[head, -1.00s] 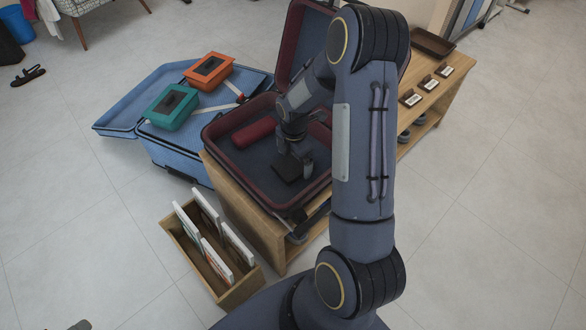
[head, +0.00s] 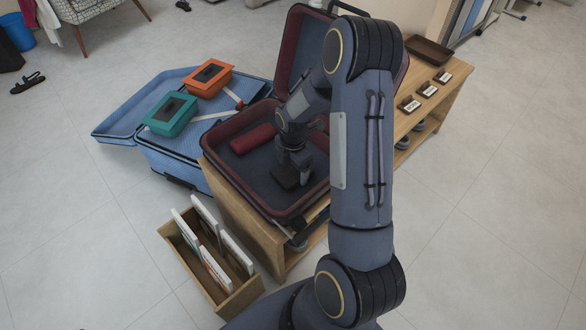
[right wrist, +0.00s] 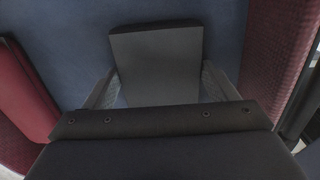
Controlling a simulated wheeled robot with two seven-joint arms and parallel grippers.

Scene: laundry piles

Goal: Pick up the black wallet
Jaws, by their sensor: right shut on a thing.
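The black wallet (head: 286,177) is a small dark flat item inside the open dark red suitcase (head: 222,131). In the right wrist view the wallet (right wrist: 157,62) shows as a dark grey block between the two fingers of my right gripper (right wrist: 158,88). My right gripper (head: 295,172) is shut on the wallet, low over the suitcase's blue-grey lining. Whether the wallet touches the lining is hard to tell. My left gripper is not in view.
A red roll (head: 253,138) lies in the suitcase left of my gripper. The suitcase lid (head: 293,45) stands up behind. A wooden bench (head: 245,219) carries the suitcase. A blue suitcase (head: 170,153) with orange and teal boxes is at left. A book crate (head: 240,298) stands in front.

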